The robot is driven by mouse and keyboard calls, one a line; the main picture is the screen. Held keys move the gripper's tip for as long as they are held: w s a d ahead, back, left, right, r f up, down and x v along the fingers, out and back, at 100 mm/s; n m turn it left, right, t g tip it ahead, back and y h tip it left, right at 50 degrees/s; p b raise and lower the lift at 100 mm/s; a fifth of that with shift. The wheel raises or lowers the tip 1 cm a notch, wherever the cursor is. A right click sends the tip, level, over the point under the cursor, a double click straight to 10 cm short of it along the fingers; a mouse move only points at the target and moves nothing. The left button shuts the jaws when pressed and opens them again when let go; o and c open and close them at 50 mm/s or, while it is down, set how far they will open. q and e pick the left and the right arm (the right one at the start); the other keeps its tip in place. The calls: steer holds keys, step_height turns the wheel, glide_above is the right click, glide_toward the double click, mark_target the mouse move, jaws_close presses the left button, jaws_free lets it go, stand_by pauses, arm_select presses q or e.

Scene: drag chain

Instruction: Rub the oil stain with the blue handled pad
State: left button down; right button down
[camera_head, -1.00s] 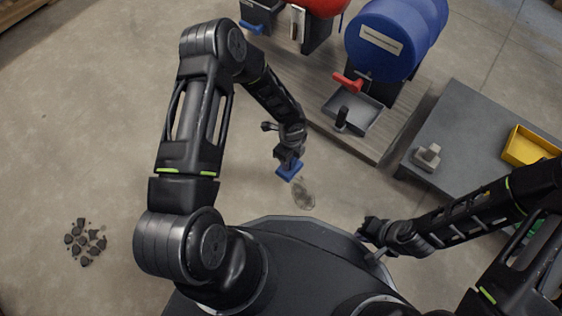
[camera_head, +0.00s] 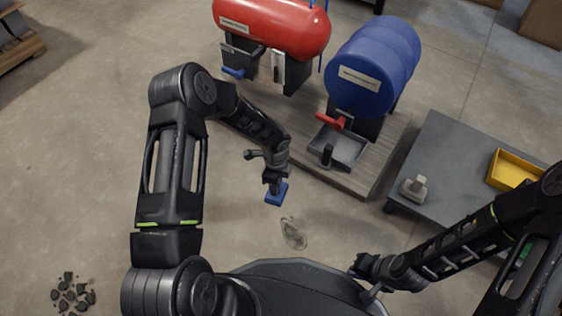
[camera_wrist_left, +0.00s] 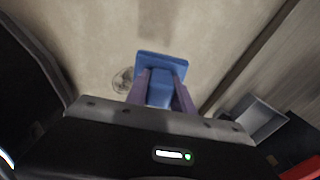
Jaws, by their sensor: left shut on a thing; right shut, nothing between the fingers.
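The oil stain (camera_head: 293,233) is a dark greyish patch on the concrete floor in front of my base. It also shows in the left wrist view (camera_wrist_left: 122,81), just left of the pad. My left gripper (camera_head: 273,185) is shut on the blue handled pad (camera_head: 276,195). In the left wrist view both fingers grip the handle of the blue pad (camera_wrist_left: 162,62). The pad is up and left of the stain in the head view, apart from it; its height above the floor is hard to tell. My right gripper (camera_head: 362,268) is shut and empty at the right of my base.
A wooden platform (camera_head: 360,180) holds a red tank (camera_head: 270,28), a blue tank (camera_head: 372,65) and a grey drip tray (camera_head: 350,150). A grey table (camera_head: 450,150) with a yellow bin (camera_head: 515,170) stands right. Dark rubble (camera_head: 72,293) lies lower left. Floor around the stain is clear.

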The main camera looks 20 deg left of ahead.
arm_select(q)
steer(key=w+a+r+n, duration=0.2)
steer(key=w+r+n, duration=0.6)
steer(key=r, duration=0.5)
steer(key=w+d+r+n, duration=0.1)
steer(key=r+n, duration=0.4)
steer(key=r, duration=0.5)
steer(key=w+d+r+n, duration=0.1)
steer(key=d+r+n, duration=0.2)
steer(key=r, duration=0.7)
steer(key=shift+n, duration=0.9)
